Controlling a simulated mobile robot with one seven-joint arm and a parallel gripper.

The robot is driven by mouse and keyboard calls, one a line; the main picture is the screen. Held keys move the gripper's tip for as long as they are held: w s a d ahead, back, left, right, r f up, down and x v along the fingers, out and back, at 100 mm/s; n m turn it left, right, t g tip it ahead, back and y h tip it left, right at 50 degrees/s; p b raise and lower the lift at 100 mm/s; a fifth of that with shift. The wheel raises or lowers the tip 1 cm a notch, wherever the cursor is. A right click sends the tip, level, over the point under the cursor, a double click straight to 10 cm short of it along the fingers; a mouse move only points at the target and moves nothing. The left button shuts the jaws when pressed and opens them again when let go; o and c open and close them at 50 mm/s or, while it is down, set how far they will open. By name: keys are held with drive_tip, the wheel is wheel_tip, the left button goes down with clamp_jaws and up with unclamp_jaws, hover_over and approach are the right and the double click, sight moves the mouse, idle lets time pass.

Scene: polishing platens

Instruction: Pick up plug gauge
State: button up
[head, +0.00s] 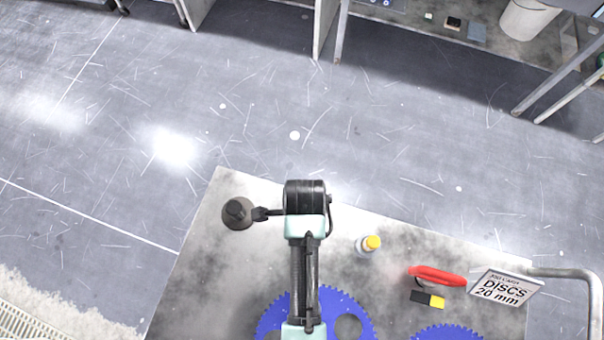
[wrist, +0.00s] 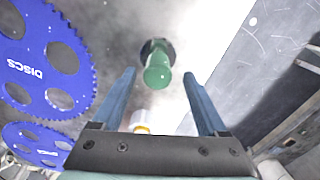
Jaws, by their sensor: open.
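In the wrist view, a green knobbed piece on a dark round base (wrist: 157,74), which I take for the plug gauge, stands on the table ahead of my gripper (wrist: 159,76). The two blue-grey fingers are spread wide and empty, with the green piece seen in the gap between them. The head view shows a dark knobbed piece (head: 238,213) at that place, near the table's far left corner. My gripper (head: 262,213) points left just beside it there and is partly hidden by the wrist. Contact cannot be told.
Blue toothed discs (head: 355,312) lie on the table (head: 205,265). A small bottle with a yellow cap (head: 372,243) stands to the right. A red-topped item (head: 437,276), a black-and-yellow block (head: 427,299) and a discs sign (head: 505,288) are farther right. Open floor lies beyond the table edge.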

drive_tip(key=shift+s+a+f+p, duration=0.1)
drive_tip(key=shift+f+p, duration=0.1)
drive_tip(key=shift+f, duration=1.1)
drive_tip(key=shift+s+a+f+p, duration=0.1)
drive_tip(key=shift+f+p, duration=0.05)
drive_tip(key=shift+f, duration=1.1)
clamp_jaws()
drive_tip(key=shift+w+r, duration=0.1)
